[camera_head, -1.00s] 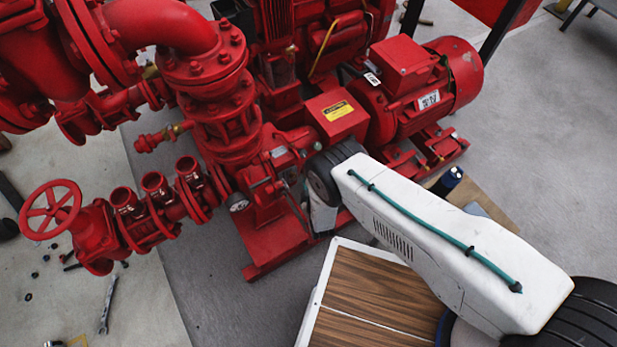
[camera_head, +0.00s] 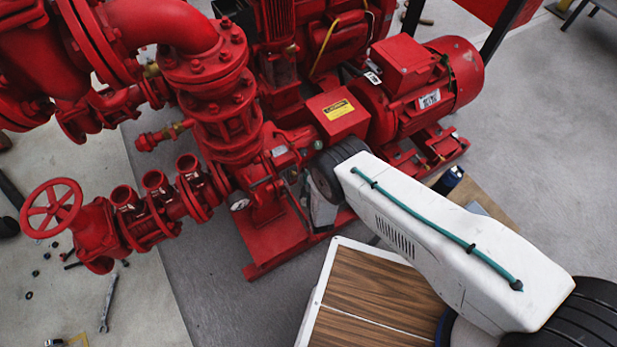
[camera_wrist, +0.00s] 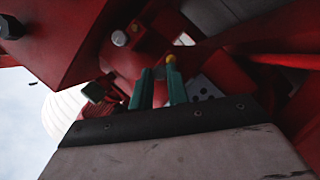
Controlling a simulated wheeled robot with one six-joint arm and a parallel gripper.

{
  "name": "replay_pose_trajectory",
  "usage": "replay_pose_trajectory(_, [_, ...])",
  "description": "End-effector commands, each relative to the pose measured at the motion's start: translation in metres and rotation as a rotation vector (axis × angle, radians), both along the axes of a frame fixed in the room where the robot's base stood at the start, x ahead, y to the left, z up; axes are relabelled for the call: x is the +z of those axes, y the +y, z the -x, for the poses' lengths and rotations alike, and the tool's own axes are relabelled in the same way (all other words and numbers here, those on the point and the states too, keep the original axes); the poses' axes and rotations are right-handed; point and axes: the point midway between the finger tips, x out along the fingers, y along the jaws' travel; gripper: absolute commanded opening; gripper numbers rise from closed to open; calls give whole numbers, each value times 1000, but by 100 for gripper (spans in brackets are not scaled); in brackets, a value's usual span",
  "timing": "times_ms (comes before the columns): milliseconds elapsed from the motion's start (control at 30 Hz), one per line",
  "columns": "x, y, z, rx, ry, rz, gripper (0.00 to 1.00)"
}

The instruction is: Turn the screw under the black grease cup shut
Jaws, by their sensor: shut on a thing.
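In the wrist view my gripper (camera_wrist: 159,75) has its two teal fingers close together against the red pump housing (camera_wrist: 135,58). The fingers are shut on a small part, which I take to be the screw; it is mostly hidden between them. In the head view my arm hides the fingers and the screw, beside the red pump (camera_head: 268,190).
Red pump parts surround the fingers closely, with a large red block (camera_wrist: 60,35) at upper left. In the head view a red motor (camera_head: 420,85) stands behind my arm. A wood-topped surface (camera_head: 375,295) lies in front. A red handwheel (camera_head: 51,208) is far left.

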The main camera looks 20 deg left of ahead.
Motion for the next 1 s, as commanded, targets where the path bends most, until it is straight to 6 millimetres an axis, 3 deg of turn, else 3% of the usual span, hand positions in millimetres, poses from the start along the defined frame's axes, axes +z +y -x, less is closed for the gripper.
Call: replay_pose_trajectory(1000, [3, -6, -6, -1, 664, -565, 0])
